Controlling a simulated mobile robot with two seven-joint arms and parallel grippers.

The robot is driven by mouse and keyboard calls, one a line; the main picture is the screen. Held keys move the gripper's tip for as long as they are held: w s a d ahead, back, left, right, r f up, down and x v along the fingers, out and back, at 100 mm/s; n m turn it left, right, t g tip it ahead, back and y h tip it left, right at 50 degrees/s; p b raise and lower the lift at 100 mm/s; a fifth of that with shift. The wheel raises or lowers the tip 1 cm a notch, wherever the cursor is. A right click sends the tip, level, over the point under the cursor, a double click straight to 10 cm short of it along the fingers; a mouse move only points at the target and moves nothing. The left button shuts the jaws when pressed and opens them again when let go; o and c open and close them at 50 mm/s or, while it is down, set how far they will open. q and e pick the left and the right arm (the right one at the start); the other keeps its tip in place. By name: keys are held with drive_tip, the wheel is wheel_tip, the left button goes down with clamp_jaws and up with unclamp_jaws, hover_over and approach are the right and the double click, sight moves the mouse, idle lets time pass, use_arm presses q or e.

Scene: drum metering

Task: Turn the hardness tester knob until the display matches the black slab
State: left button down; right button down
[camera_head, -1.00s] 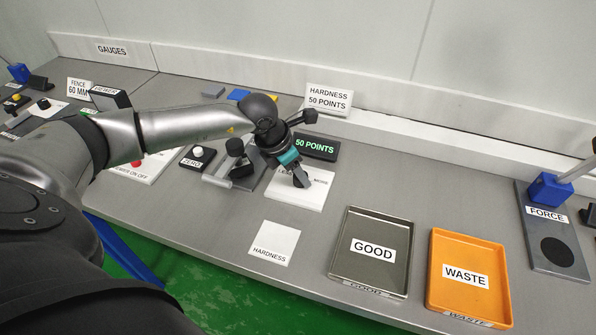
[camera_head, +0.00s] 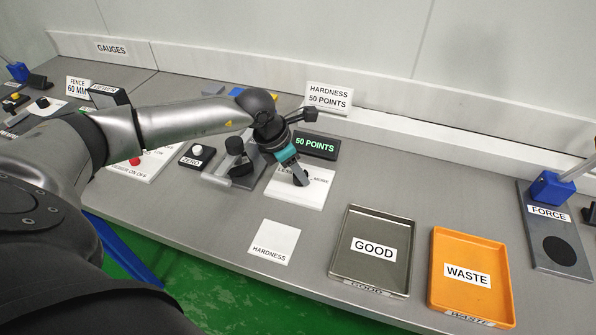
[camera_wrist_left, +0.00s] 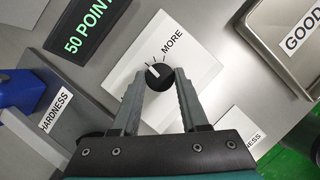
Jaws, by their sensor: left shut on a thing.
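My left gripper (camera_head: 301,181) points down at the white knob plate (camera_head: 312,196) of the hardness tester. In the left wrist view its two fingers (camera_wrist_left: 160,80) are shut on the black round knob (camera_wrist_left: 159,77), one on each side. The knob has a white pointer, and the word MORE is printed beside it. The black display (camera_head: 316,145) behind reads 50 POINTS in green; it also shows in the left wrist view (camera_wrist_left: 88,28). A white sign (camera_head: 328,97) reads HARDNESS 50 POINTS. I cannot make out a separate black slab. My right gripper is not in view.
A grey GOOD tray (camera_head: 372,280) and an orange WASTE tray (camera_head: 470,310) stand to the right. A white HARDNESS pad (camera_head: 274,243) lies in front. A ZERO button box (camera_head: 197,156) is left of the tester. The blue FORCE gauge (camera_head: 551,188) stands far right.

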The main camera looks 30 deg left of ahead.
use_arm(q)
drive_tip(key=m+b, duration=0.1)
drive_tip(key=m, duration=0.1)
drive_tip(key=m+g+h+b, duration=0.1)
drive_tip(key=m+b, duration=0.1)
drive_tip(key=m, duration=0.1)
drive_tip(key=shift+w+a+f, duration=0.1)
drive_tip(key=shift+w, duration=0.1)
drive_tip(key=m+g+h+b, duration=0.1)
drive_tip(key=m+b, duration=0.2)
drive_tip(key=m, duration=0.1)
drive_tip(key=shift+w+g, duration=0.1)
drive_tip(key=shift+g, duration=0.3)
drive_tip(key=shift+m+b, duration=0.35)
drive_tip(key=shift+m, duration=0.15)
drive_tip(key=shift+m+g, duration=0.3)
drive_tip(key=shift+g, duration=0.1)
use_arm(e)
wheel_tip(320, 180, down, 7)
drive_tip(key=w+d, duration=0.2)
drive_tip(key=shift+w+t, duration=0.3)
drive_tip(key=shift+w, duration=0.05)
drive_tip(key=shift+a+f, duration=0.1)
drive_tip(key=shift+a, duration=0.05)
